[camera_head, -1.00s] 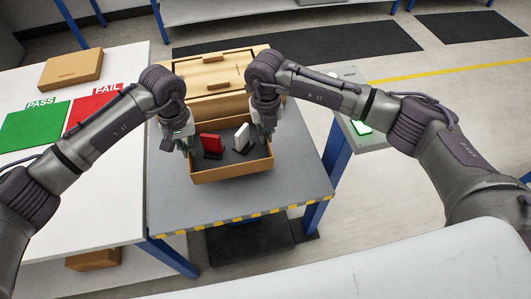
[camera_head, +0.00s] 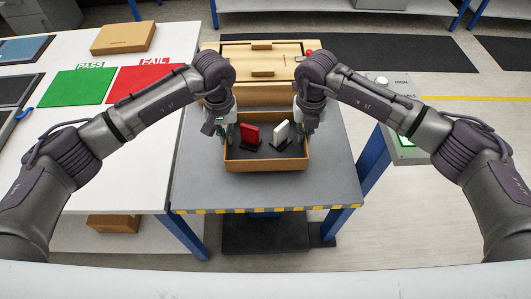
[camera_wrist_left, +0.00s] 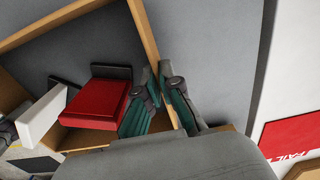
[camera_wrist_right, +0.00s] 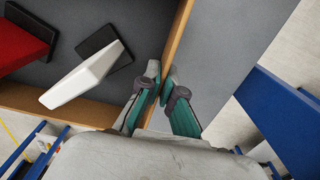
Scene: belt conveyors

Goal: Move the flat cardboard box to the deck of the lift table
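A shallow open cardboard box (camera_head: 266,165) is over the grey lift table deck (camera_head: 330,180); I cannot tell whether it touches the deck. A red piece (camera_head: 249,138) and a white piece (camera_head: 280,136), each with a dark base, are in it. My left gripper (camera_head: 226,128) has its fingers on both sides of the box's left wall (camera_wrist_left: 146,35). My right gripper (camera_head: 305,125) likewise pinches the right wall (camera_wrist_right: 178,45). Both grippers look shut on the walls. A closed flat cardboard box (camera_head: 123,38) lies on the white table, away from both grippers.
A light wooden case (camera_head: 262,60) stands just behind the open box. The white table (camera_head: 110,125) at left carries a green PASS mat (camera_head: 80,86) and a red FAIL mat (camera_head: 140,84). A control panel (camera_head: 405,140) stands to the right. The deck's striped front strip is bare.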

